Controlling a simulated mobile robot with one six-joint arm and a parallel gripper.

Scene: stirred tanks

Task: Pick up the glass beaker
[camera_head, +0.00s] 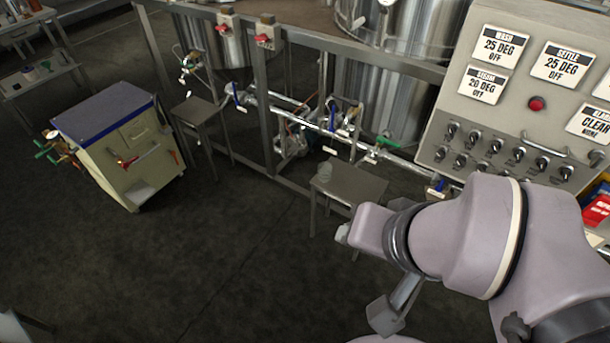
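A metal part that seems to belong to my gripper (386,312) shows below the wrist, apart from the beaker and nearer to me. Its fingers are not clearly seen, so whether it is open or shut is unclear. Nothing is seen held.
A control panel (535,104) with labels and switches stands at the right. Steel tanks (400,100) and a metal frame with valves line the back. A second small stand (198,110) and a cream cabinet (145,150) are at left. The dark floor (200,260) in front is clear.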

